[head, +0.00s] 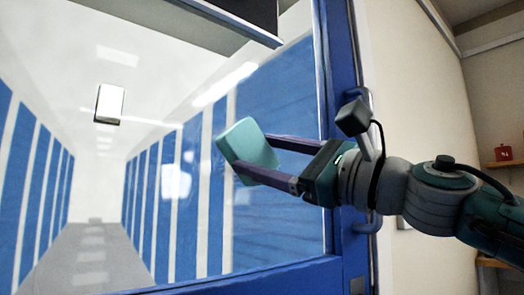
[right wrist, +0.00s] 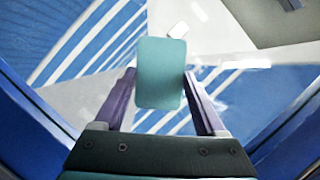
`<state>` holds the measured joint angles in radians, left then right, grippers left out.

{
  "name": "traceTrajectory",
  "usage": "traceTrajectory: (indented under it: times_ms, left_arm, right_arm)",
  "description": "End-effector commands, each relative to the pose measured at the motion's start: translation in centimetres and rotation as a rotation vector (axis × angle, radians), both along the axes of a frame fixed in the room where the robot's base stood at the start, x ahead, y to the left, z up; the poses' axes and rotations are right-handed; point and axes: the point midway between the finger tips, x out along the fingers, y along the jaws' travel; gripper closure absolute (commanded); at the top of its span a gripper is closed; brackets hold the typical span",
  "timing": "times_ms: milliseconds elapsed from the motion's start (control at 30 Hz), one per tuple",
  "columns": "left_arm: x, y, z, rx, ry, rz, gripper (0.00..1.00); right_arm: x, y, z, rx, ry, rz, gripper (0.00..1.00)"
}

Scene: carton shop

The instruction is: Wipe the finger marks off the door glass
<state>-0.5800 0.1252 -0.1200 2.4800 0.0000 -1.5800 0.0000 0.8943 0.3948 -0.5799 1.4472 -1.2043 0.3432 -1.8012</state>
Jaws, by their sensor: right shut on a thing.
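The door glass (head: 205,225) fills the left and middle of the head view, set in a blue door frame (head: 342,75). Faint pale smudges (head: 175,182) show on the glass, left of the pad. My right gripper (head: 252,154) is shut on a teal wiping pad (head: 243,143), which sticks out between the fingers toward the glass. The right wrist view also shows the pad (right wrist: 160,85) between the two purple fingers. I cannot tell whether the pad touches the glass. My left gripper is not in view.
A dark grey bar (head: 195,20) crosses the top of the door. A small white plate (head: 109,104) shows at the left. A wooden shelf (head: 505,163) with a red item is at the far right.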

Motion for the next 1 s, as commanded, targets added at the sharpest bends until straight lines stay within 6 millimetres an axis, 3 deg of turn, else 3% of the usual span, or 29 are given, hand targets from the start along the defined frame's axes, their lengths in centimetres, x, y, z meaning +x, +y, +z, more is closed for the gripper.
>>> traceTrajectory:
  times_ms: [633,800,1000]
  left_arm:
    - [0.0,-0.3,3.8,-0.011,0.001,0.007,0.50]
    - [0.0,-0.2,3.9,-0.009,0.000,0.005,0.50]
    - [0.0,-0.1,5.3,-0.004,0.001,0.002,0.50]
  right_arm:
    - [-2.8,4.1,0.1,-0.003,0.002,0.015,0.72]
    - [-3.1,4.3,0.0,-0.003,0.002,0.012,0.72]
    - [-3.1,4.1,1.4,-0.003,0.000,0.009,0.72]
